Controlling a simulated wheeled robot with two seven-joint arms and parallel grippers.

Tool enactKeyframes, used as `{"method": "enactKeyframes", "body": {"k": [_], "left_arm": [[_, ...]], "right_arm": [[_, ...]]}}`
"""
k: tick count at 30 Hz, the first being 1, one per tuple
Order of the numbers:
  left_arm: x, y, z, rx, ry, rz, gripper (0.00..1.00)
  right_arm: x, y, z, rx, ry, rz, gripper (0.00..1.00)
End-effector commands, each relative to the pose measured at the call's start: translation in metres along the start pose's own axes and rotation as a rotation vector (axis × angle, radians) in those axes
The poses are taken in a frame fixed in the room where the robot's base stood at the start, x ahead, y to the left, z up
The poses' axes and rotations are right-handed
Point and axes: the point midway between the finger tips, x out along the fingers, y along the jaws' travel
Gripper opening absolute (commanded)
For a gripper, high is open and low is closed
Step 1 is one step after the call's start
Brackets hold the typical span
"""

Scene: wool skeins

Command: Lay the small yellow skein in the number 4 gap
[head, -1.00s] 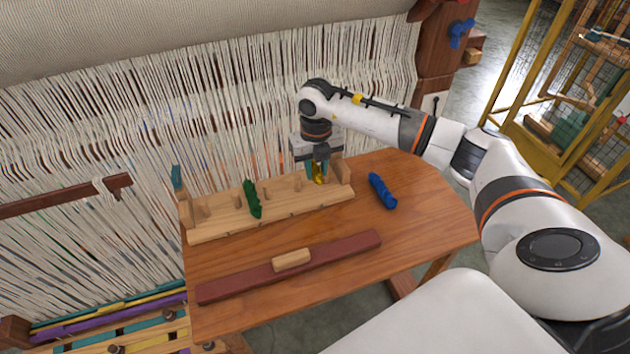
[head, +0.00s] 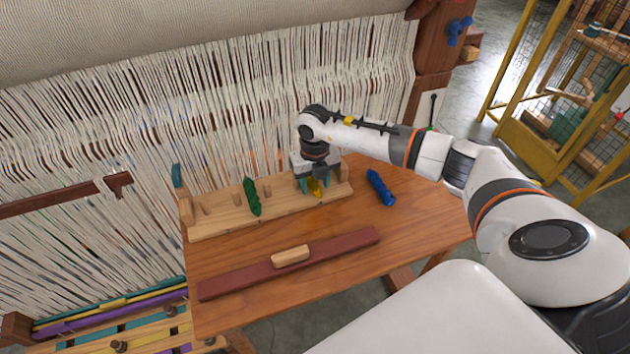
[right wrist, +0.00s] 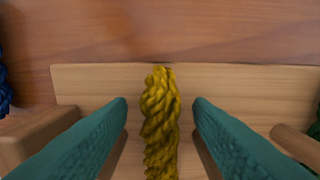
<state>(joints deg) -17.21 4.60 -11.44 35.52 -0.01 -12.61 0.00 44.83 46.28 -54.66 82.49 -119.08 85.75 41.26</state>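The small yellow skein (head: 315,187) is in the rightmost gap of the pegged wooden rack (head: 225,227). In the right wrist view the skein (right wrist: 160,120) lies lengthwise between two pegs, over the pale board. My right gripper (head: 315,186) is low over that gap. Its teal fingers (right wrist: 160,115) stand on either side of the skein with a clear space on both sides, so it is open. Part of the skein is hidden by the gripper in the head view. Gap numbers cannot be read. My left gripper is not in view.
A green skein (head: 252,197) lies in a gap farther left on the rack. A blue skein (head: 380,188) lies on the table (head: 420,220) right of the rack. A dark red bar (head: 340,247) with a wooden handle (head: 291,256) lies in front. Loom threads hang behind.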

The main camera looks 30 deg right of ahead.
Motion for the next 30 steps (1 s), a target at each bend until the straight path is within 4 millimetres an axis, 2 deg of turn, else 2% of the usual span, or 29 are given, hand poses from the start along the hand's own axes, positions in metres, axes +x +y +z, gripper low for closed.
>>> {"method": "enactKeyframes", "body": {"k": [8,10,12,17,24,30], "left_arm": [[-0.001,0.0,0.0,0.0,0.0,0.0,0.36],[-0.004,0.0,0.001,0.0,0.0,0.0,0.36],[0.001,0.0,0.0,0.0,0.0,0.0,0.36],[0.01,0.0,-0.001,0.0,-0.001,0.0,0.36],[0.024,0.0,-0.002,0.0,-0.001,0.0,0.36],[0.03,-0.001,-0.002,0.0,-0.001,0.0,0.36]], "right_arm": [[-0.001,0.0,0.0,0.0,0.0,0.0,0.48],[-0.005,0.0,0.0,0.0,0.001,0.0,0.48],[-0.009,0.0,-0.001,0.001,0.003,0.0,0.48],[-0.037,0.0,-0.002,-0.001,0.006,-0.001,0.48],[-0.089,0.0,-0.001,0.0,0.005,-0.001,0.48],[-0.116,0.0,-0.001,0.0,0.003,-0.001,0.48]]}}
